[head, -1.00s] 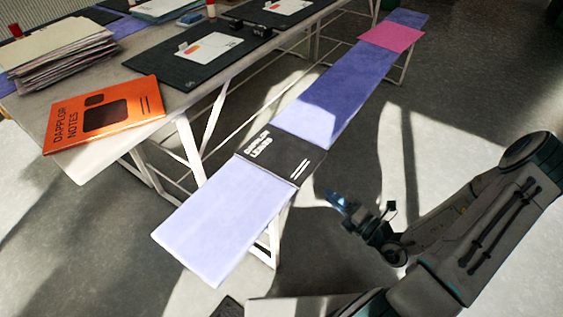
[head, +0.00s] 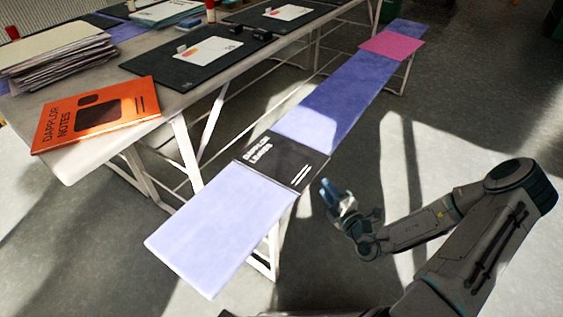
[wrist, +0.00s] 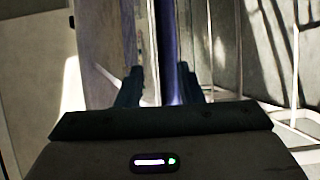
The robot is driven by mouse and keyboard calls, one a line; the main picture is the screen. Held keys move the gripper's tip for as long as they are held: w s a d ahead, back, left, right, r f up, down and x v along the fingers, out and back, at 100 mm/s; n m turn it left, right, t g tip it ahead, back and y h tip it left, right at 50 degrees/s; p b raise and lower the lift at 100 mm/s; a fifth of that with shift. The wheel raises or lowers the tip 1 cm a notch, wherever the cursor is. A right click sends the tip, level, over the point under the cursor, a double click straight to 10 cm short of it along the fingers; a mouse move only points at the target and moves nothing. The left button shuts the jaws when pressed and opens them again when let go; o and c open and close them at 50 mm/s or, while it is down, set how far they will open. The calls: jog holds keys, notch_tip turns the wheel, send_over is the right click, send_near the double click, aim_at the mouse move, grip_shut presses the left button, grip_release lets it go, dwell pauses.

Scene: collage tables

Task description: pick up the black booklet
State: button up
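The black booklet (head: 279,163), with white lettering, lies flat on a low, narrow bench between a pale lilac pad and a darker purple stretch. My gripper (head: 328,190) is just right of the bench and the booklet, apparently apart from it, with its fingertips pointing up and left. In the wrist view my gripper (wrist: 161,88) has its two fingers apart, with a gap between them. A bench edge and a purple strip show beyond the gap. I cannot make out the booklet in the wrist view.
A higher table at the left holds an orange notebook (head: 97,115), a paper stack (head: 58,57) and dark mats (head: 190,70). A pink sheet (head: 392,46) lies on the bench's far end. The floor right of the bench is mostly clear.

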aim_at(317, 174)
jog(key=shift+r+b+x, duration=0.15)
jog(key=shift+b+x, duration=0.35)
jog(key=shift+x, duration=0.7)
jog(key=shift+r+b+x, duration=0.2)
jog(key=shift+b+x, duration=0.3)
jog(key=shift+x, duration=0.65)
jog(key=shift+d, duration=0.15)
grip_shut()
